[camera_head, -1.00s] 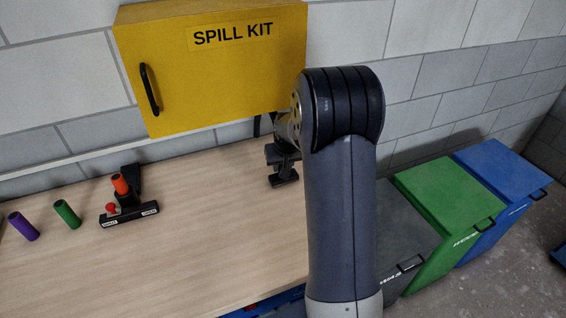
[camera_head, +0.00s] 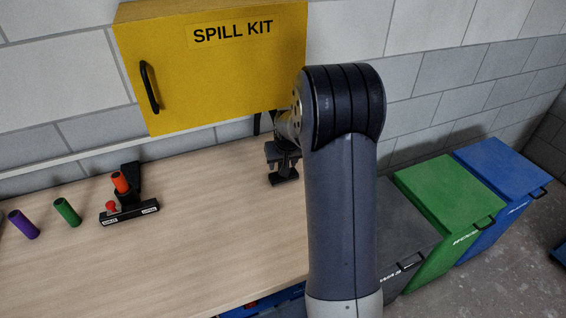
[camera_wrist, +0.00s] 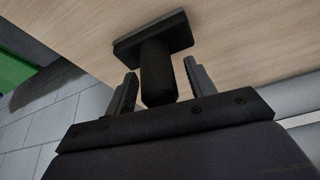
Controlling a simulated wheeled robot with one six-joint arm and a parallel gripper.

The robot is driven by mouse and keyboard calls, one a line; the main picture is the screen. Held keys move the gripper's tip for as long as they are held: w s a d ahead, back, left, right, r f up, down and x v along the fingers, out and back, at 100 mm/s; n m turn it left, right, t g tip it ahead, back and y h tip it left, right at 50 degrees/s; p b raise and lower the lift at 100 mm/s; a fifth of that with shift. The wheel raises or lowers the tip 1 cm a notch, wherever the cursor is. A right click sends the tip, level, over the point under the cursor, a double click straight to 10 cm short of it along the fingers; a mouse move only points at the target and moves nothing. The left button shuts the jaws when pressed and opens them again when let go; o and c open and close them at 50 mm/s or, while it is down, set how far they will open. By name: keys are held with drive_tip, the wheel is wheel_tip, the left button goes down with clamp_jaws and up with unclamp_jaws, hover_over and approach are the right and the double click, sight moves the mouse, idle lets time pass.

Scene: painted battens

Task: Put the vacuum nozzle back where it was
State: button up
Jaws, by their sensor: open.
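The black vacuum nozzle stands on the pale wooden bench; its flat bar-shaped foot and round neck (camera_wrist: 157,70) show in the wrist view. In the head view its foot (camera_head: 285,179) shows just left of my arm, below the yellow cabinet. My gripper (camera_wrist: 160,77) is open, with one finger on each side of the neck. A gap shows beside the neck on both sides. In the head view my gripper (camera_head: 282,156) is partly hidden behind my own arm.
A black holder (camera_head: 130,212) with an orange cylinder and red knob sits on the bench at left, near a green cylinder (camera_head: 67,212) and a purple one (camera_head: 24,224). The yellow spill kit cabinet (camera_head: 215,75) hangs close above my gripper. Bins (camera_head: 445,205) stand at right.

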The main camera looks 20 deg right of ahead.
drive_tip(key=b+v, duration=0.1)
drive_tip(key=v, duration=1.1)
